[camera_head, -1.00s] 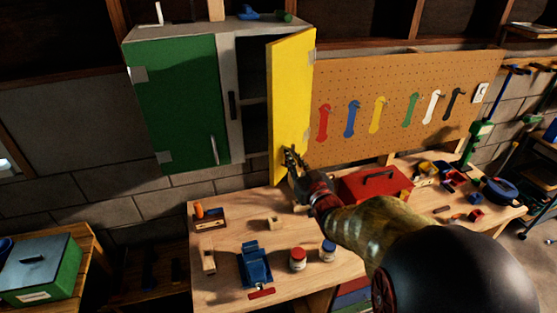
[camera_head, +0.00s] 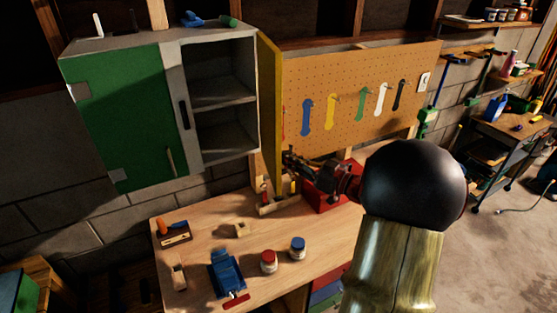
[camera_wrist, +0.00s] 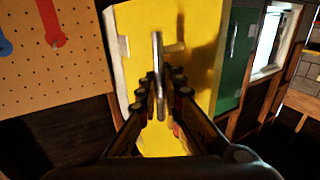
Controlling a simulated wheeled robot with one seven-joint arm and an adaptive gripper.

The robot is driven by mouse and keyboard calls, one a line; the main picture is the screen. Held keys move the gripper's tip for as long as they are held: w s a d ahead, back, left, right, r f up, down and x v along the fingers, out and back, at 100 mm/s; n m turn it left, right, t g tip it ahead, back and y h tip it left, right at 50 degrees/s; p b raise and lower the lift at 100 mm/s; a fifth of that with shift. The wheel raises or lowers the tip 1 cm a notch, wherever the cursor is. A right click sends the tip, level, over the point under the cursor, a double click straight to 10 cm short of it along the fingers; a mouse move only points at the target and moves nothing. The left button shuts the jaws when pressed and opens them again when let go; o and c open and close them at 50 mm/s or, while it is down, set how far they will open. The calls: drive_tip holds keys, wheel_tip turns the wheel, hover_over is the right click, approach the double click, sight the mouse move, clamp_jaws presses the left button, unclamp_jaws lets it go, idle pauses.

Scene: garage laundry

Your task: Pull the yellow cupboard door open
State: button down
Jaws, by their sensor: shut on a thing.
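The yellow cupboard door (camera_head: 269,110) stands wide open on its right-hand hinge, nearly edge-on in the head view. The open grey cupboard (camera_head: 222,78) shows a shelf and bare-looking compartments. In the wrist view the yellow door (camera_wrist: 190,35) fills the middle, with its upright metal bar handle (camera_wrist: 158,60) in front. My gripper (camera_wrist: 160,100) is shut on the handle, with a finger on each side of it. In the head view my gripper (camera_head: 290,162) is at the lower part of the door, and the handle is hidden there.
The green door (camera_head: 125,115) on the left is closed. Below are the workbench (camera_head: 200,235), a red toolbox (camera_head: 325,198), a blue vise (camera_head: 226,272) and two jars (camera_head: 269,262). The pegboard with wrenches (camera_head: 350,75) is right of the door.

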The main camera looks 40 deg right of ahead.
drive_tip(key=shift+s+d+n+g+y+p, duration=0.2)
drive_tip(key=shift+d+n+y, duration=0.3)
drive_tip(key=shift+d, duration=0.8)
drive_tip(key=shift+s+d+n+g+y+p, duration=0.1)
drive_tip(key=shift+s+d+n+y+p, duration=0.15)
drive_tip(key=shift+d+y, duration=0.75)
drive_tip(key=shift+d+h, duration=0.3)
drive_tip(key=c, duration=2.1)
unclamp_jaws()
drive_tip(key=shift+s, duration=0.1)
drive_tip(key=shift+o, duration=0.5)
